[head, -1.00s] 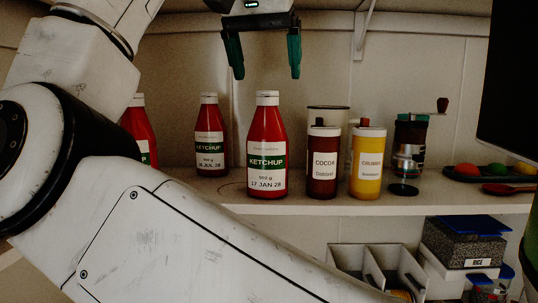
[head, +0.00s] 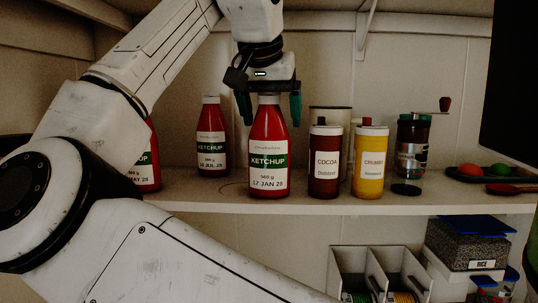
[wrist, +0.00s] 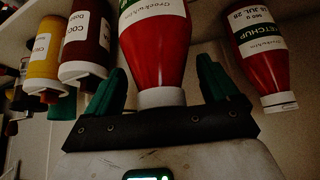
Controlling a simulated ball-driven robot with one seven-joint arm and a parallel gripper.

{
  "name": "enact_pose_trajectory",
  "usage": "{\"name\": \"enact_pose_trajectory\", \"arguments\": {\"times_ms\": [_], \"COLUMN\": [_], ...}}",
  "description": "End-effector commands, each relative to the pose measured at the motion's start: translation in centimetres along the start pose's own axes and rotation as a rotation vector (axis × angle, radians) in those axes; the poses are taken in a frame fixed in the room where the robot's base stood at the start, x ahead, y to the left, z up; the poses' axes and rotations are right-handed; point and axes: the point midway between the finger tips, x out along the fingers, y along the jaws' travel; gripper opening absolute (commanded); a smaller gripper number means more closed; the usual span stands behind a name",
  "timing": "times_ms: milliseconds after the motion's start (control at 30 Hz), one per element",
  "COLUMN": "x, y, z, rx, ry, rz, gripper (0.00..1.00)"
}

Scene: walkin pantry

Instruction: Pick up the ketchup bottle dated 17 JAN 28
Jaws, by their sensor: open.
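The ketchup bottle dated 17 JAN 28 (head: 267,150) stands upright at the front of the shelf, red with a white cap and green label. My gripper (head: 270,107) is above it, pointing down, with its green fingers open on either side of the cap. In the wrist view the bottle (wrist: 155,50) shows between the two open fingers (wrist: 159,88), its white cap near the palm. I cannot tell whether a finger touches it. A second ketchup bottle (head: 211,138) reading JUL 28 stands behind to the left. A third (head: 149,165), reading MAY 28, is partly hidden by my arm.
A cocoa jar (head: 325,165) and a yellow crumbs jar (head: 370,165) stand close to the right of the bottle. A grinder (head: 412,150) is further right. The shelf (head: 440,203) has free room at its front right. Bins and a rice box (head: 466,245) are below.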

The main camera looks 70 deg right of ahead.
Motion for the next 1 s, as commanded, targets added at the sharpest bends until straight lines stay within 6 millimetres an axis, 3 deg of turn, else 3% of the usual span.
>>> {"name": "enact_pose_trajectory", "arguments": {"times_ms": [67, 167, 1000], "x": [-0.03, -0.04, -0.05], "y": [0.01, 0.01, 0.02], "z": [-0.01, 0.00, 0.02], "rx": [0.000, 0.000, 0.001], "ry": [0.000, 0.000, -0.001], "rz": [0.000, 0.000, 0.000], "gripper": [0.88, 0.79, 0.00]}}
